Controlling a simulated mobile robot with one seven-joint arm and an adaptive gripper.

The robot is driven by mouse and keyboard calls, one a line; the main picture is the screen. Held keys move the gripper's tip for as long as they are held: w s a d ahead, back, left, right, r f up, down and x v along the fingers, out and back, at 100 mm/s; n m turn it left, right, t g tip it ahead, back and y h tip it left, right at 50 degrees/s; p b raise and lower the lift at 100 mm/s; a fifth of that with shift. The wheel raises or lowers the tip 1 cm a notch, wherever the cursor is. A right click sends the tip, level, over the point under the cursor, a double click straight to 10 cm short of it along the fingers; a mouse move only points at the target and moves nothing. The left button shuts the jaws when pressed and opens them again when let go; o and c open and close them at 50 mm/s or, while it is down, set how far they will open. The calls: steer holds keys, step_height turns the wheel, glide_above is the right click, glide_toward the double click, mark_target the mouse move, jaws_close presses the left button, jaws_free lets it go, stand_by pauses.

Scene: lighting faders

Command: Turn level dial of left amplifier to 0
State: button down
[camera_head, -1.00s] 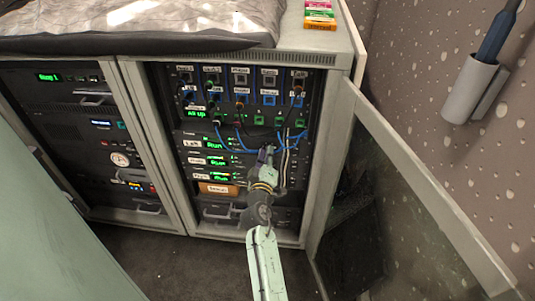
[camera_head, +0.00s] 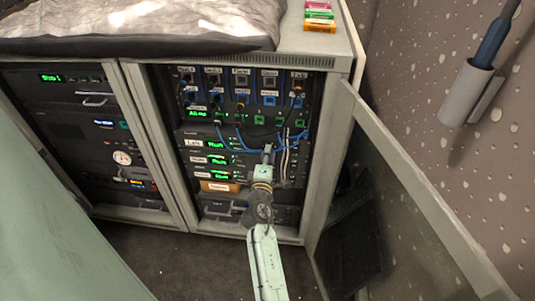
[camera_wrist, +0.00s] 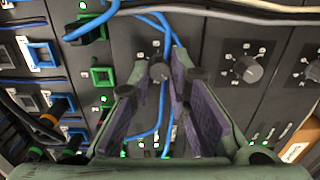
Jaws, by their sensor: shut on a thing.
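The rack's amplifiers are stacked, and the one labelled Left (camera_head: 195,143) is the top one, with a green display. Its level dial (camera_wrist: 159,72) is a small grey knob with marks around it, seen in the wrist view. My gripper (camera_wrist: 160,66) has its fingertips on both sides of this dial and is shut on it. In the head view my gripper (camera_head: 267,150) reaches the right part of the left amplifier and hides the dial. The dial's exact pointer reading cannot be made out.
Two more dials (camera_wrist: 248,69) (camera_wrist: 314,70) sit on the neighbouring amplifiers. Green sockets (camera_wrist: 102,76) lie beside the held dial. The open glass door (camera_head: 400,190) stands right of my arm.

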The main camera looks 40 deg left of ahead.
stand_by(0.4)
steer(key=c, duration=1.5)
jaws_free()
steer(key=shift+s, duration=0.1)
steer(key=v, duration=1.2)
